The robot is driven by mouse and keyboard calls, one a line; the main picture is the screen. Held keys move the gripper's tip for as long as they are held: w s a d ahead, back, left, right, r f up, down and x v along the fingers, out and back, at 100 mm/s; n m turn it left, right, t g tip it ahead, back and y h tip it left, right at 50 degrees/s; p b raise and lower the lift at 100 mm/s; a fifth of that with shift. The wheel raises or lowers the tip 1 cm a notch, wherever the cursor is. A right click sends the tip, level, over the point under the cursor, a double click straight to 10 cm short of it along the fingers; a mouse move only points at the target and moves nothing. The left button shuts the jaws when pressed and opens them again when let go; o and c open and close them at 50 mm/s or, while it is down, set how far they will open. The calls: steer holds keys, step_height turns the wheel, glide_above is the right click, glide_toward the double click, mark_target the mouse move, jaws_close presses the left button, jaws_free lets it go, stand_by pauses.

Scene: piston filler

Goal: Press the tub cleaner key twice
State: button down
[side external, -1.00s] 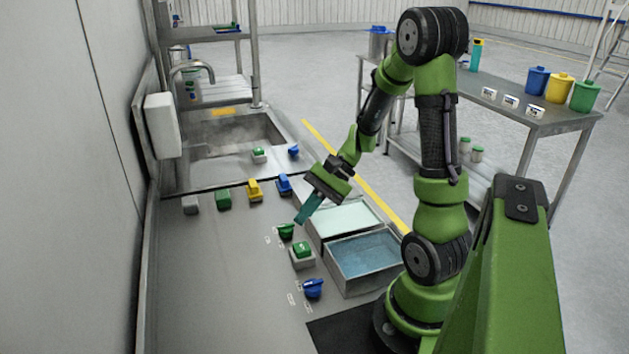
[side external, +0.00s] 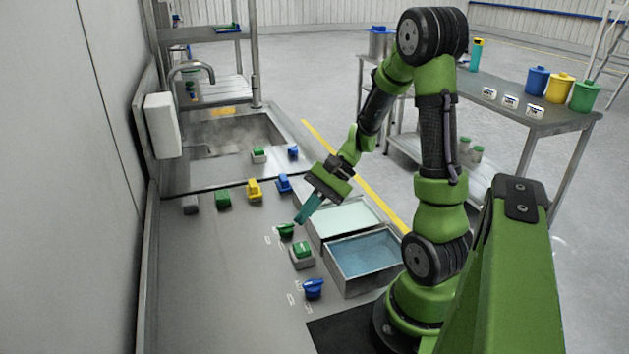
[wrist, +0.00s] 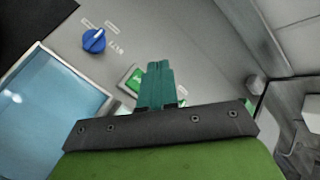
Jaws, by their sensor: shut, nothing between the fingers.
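A green push key (side external: 302,250) sits on a pale square housing on the grey counter, between a green knob (side external: 286,231) and a blue knob (side external: 314,288). Labels are too small to read, so I cannot tell which key is the tub cleaner's. My gripper (side external: 298,221) is shut and empty, its teal fingers slanting down just above and beside the green knob; I cannot tell if they touch it. In the wrist view the fingertips (wrist: 158,66) partly cover the green key (wrist: 133,78), and the blue knob (wrist: 94,40) is clear.
Two open tubs, one pale (side external: 340,218) and one with blue liquid (side external: 365,255), stand right of the controls. A row of grey, green, yellow and blue fittings lines the counter's far edge. The counter's left is clear.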

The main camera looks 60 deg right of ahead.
mark_target(306, 245)
stand_by(0.4)
step_height(306, 245, up, 4)
steer(key=shift+f, duration=0.1)
steer(key=shift+f, duration=0.1)
steer(key=shift+f, duration=4.35)
steer(key=shift+f, duration=0.4)
